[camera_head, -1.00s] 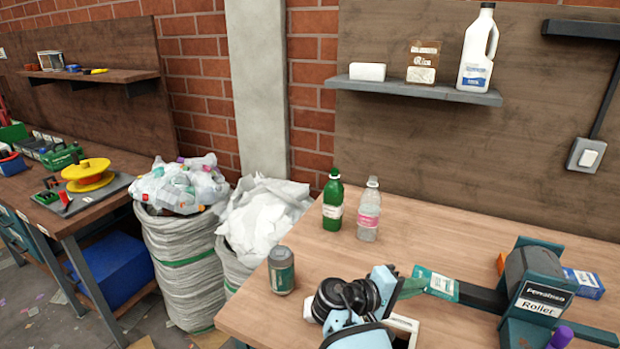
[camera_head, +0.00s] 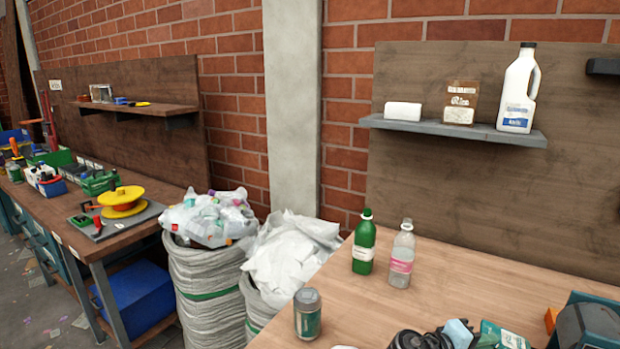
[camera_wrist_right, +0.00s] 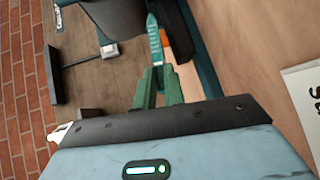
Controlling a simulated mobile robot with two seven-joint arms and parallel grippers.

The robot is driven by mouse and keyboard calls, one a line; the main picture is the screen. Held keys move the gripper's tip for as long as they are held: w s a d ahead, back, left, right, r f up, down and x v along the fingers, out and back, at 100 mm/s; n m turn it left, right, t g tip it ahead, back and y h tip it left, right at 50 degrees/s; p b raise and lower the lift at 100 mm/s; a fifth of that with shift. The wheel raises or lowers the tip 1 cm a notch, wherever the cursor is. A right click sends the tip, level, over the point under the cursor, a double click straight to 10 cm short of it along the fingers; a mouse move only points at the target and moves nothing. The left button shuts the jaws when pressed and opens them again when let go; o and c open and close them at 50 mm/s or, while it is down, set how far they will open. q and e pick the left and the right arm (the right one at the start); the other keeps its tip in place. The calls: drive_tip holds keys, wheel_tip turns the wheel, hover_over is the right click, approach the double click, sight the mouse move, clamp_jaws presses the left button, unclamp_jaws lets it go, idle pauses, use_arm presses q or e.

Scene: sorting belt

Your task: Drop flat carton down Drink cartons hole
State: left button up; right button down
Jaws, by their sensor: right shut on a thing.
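The flat carton (camera_wrist_right: 155,42) is a thin teal piece with pale lettering. In the right wrist view it stands out beyond the green fingers of my right gripper (camera_wrist_right: 158,74), which is shut on it. In the head view the carton (camera_head: 506,336) shows at the bottom edge, just right of the fingers of my right gripper (camera_head: 484,340). Much of that gripper is cut off by the frame. No hole labelled Drink cartons can be made out. My left gripper is not in view.
A green bottle (camera_head: 363,250), a clear bottle (camera_head: 402,258) and a grey-green can (camera_head: 307,316) stand on the wooden bench (camera_head: 440,290). A dark roller unit (camera_head: 588,328) is beside the carton. A white lettered sign (camera_wrist_right: 303,98) lies right in the wrist view.

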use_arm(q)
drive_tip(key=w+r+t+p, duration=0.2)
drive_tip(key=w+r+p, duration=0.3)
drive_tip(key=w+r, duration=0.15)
use_arm(e)
wheel_tip(320, 180, up, 14)
drive_tip(key=s+a+f+n+t+y+b, duration=0.2)
drive_tip(key=s+a+f+n+t+y, duration=0.1)
drive_tip(key=s+a+n+t+y, duration=1.05)
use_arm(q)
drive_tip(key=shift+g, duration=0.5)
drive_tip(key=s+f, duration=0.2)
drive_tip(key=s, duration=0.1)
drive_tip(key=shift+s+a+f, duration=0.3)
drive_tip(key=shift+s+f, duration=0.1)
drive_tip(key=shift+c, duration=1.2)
use_arm(e)
drive_tip(key=s+f+n+g+y, duration=0.1)
drive_tip(key=s+f+y, duration=0.1)
drive_tip(key=s, duration=0.4)
drive_tip(key=shift+a+f+n, duration=0.25)
drive_tip(key=shift+f+n, duration=0.1)
